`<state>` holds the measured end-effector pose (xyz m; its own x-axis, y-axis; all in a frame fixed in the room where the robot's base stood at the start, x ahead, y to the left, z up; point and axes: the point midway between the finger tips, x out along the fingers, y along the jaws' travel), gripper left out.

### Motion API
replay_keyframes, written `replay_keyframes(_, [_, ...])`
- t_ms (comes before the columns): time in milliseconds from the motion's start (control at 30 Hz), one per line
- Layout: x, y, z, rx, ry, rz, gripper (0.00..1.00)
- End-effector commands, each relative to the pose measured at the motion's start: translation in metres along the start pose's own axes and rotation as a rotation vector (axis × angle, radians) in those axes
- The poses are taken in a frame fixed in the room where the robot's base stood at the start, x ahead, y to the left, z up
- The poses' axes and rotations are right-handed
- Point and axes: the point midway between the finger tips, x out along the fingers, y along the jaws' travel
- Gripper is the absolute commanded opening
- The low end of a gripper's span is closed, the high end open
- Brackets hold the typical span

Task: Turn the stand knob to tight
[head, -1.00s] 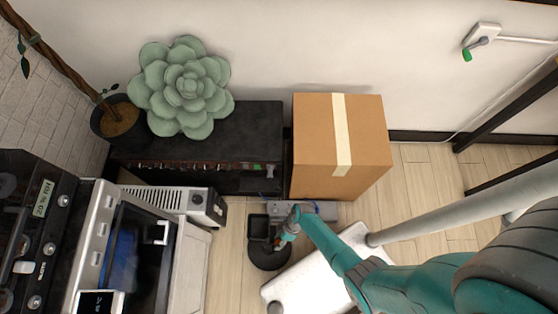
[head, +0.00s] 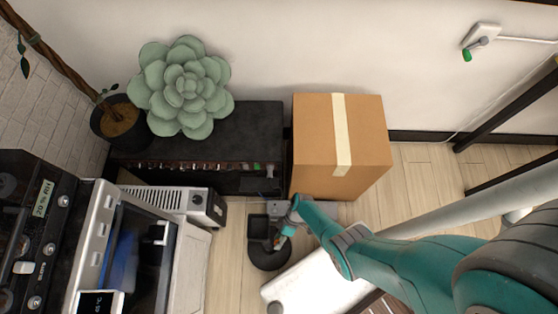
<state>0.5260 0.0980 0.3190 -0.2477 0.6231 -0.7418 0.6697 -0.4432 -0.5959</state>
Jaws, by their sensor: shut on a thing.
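The stand shows in the head view as a round black base (head: 268,257) on the floor with a small dark square tray (head: 258,227) above it. My gripper (head: 280,242) is small and dark at the stand, just right of the tray and over the base's upper right part. It is shut on the stand knob. The knob is mostly hidden by the fingers and wrist, so its turn position cannot be read. A small orange patch shows near the fingers.
A cardboard box (head: 315,150) stands behind the stand. Grey machines (head: 160,245) fill the left side. A strip of wood floor (head: 230,245) lies clear left of the stand.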

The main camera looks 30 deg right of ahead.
Motion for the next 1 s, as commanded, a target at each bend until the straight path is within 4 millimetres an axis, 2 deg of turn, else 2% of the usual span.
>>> replay_keyframes(133, [0.0, 0.0, 0.0, 0.0, -0.001, 0.001, 0.04])
replay_keyframes(167, [0.0, 0.0, 0.0, 0.0, -0.001, 0.001, 0.44])
replay_keyframes(233, [0.0, 0.0, 0.0, 0.0, -0.001, 0.001, 0.61])
replay_keyframes(267, [0.0, 0.0, 0.0, 0.0, -0.001, 0.001, 0.64])
replay_keyframes(667, [-0.003, 0.0, 0.0, 0.0, 0.001, 0.001, 0.64])
replay_keyframes(867, [-0.021, 0.001, 0.0, -0.001, 0.003, 0.002, 0.64])
replay_keyframes(1000, [-0.042, 0.001, 0.0, 0.0, 0.003, 0.004, 0.64])
